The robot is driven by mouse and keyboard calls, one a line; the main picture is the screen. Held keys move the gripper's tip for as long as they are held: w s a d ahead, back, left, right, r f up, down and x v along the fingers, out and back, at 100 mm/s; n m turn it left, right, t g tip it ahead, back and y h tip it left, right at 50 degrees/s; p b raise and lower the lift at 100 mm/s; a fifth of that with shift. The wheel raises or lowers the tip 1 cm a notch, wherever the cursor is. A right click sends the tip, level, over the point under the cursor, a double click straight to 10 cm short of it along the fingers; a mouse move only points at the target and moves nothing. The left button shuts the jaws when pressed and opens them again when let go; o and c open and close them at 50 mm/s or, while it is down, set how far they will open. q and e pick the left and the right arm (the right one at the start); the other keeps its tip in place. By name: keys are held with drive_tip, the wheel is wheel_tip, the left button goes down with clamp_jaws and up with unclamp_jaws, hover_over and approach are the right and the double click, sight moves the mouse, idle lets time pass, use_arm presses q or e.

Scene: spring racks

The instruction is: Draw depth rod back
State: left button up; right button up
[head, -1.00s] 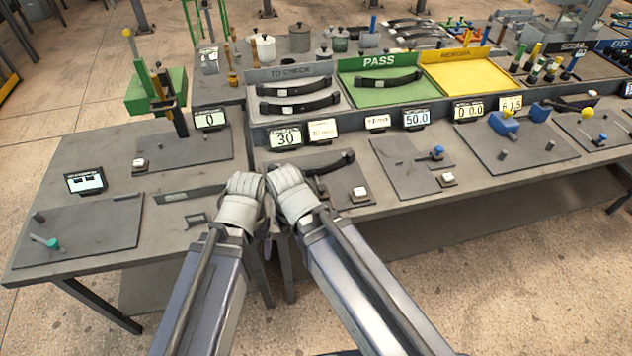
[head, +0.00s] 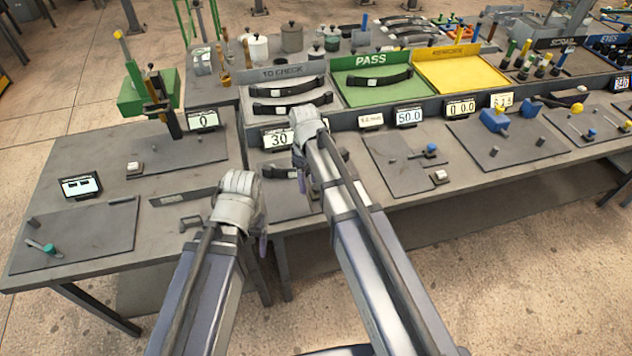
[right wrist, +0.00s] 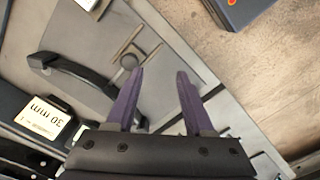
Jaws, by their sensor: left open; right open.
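My right gripper (head: 302,180) is open and empty above the measuring plate (head: 278,203) at the left end of the long bench. I cannot tell for sure which part is the depth rod. A black curved spring (right wrist: 72,72) lies left of the fingers. My left gripper (head: 262,243) is open near the front edge of the left bench; its fingers are mostly hidden by its hand.
A display reading 30 (head: 275,138) stands behind the plate. A spring rack marked TO CHECK (head: 290,72) and a green PASS tray (head: 360,92) stand further back. Another plate with a blue-knobbed lever (head: 431,149) lies to the right. My right forearm hides part of the bench.

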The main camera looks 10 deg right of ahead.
sight(316, 186)
drive_tip(key=shift+o, duration=1)
drive_tip(key=shift+n, duration=0.6)
drive_tip(key=w+d, duration=0.2)
drive_tip(key=w, duration=0.1)
drive_tip(key=w+d, duration=0.1)
drive_tip(key=shift+w+d+r, duration=0.2)
drive_tip(key=shift+w+r, duration=0.05)
drive_tip(key=shift+w, duration=0.05)
wheel_tip(316, 186, down, 8)
drive_tip(key=b, duration=0.7)
drive_tip(key=shift+s+b, duration=0.1)
drive_tip(key=shift+b, duration=0.25)
drive_tip(key=shift+r, duration=0.1)
clamp_jaws()
